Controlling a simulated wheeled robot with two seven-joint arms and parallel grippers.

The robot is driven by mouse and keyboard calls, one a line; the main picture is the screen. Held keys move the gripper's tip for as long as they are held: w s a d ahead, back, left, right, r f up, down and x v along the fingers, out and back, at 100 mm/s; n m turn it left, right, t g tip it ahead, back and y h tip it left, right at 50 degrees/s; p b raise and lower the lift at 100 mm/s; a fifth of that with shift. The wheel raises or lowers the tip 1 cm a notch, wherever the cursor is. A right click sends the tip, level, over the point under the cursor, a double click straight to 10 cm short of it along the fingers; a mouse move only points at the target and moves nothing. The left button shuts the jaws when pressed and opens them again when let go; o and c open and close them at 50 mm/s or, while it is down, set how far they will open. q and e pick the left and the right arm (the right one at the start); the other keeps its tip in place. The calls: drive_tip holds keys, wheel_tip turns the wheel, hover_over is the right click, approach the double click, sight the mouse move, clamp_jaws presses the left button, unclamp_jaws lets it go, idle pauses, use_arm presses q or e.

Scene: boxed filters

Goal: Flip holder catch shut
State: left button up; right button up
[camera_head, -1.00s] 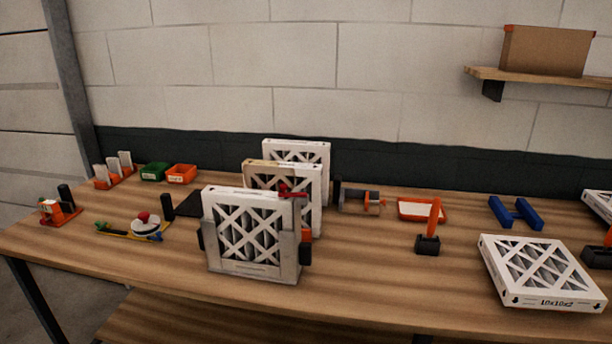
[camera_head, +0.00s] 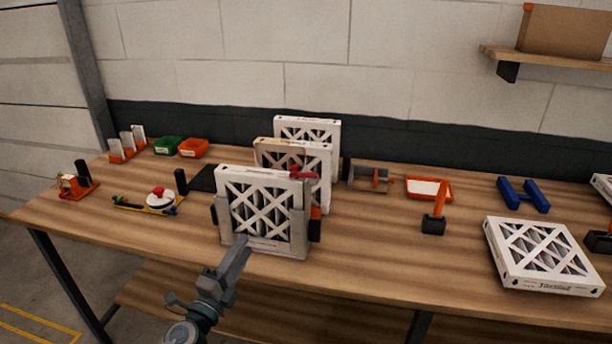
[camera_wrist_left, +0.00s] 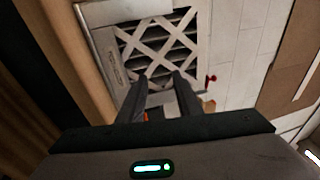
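A white-framed filter (camera_head: 262,205) stands upright in a grey metal holder (camera_head: 258,243) near the front edge of the bench. The filter also shows in the left wrist view (camera_wrist_left: 158,45). A red catch (camera_head: 303,172) sits at the holder's top right; its red knob shows in the wrist view (camera_wrist_left: 211,78). I cannot tell whether the catch is fully shut. My left gripper (camera_head: 240,250) is in front of and below the holder, apart from the catch. Its two fingers (camera_wrist_left: 160,80) are spread with nothing between them. My right gripper is out of view.
Two more boxed filters (camera_head: 308,124) stand behind the holder. A filter lies flat (camera_head: 540,255) at the right. A black block with an orange handle (camera_head: 434,222), an orange tray (camera_head: 428,187) and blue supports (camera_head: 523,194) stand right of the holder. A yellow-based tool (camera_head: 158,203) lies left.

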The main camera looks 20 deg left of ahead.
use_arm(q)
drive_tip(key=d+r+m+g+h, duration=0.1)
drive_tip(key=r+m+h, duration=0.1)
drive_tip(key=r+m, duration=0.4)
drive_tip(key=w+d+r+m+g+h, duration=0.1)
drive_tip(key=r+m+h, duration=0.1)
drive_tip(key=r+m, duration=0.4)
drive_tip(key=w+d+r+m+g+h+p, duration=0.1)
drive_tip(key=r+m+h, duration=0.2)
drive_tip(key=r+m, duration=0.3)
drive_tip(key=shift+w+m+g, duration=0.25)
drive_tip(key=shift+m+g, duration=0.15)
drive_tip(key=shift+m, duration=1.9)
drive_tip(key=p+x, duration=0.6)
drive_tip(key=x, duration=1)
drive_tip(key=shift+d+r, duration=0.15)
drive_tip(key=shift+d, duration=0.1)
drive_tip(key=shift+w+d+p, duration=0.25)
drive_tip(key=shift+w+p, duration=0.05)
drive_tip(key=shift+w, duration=0.25)
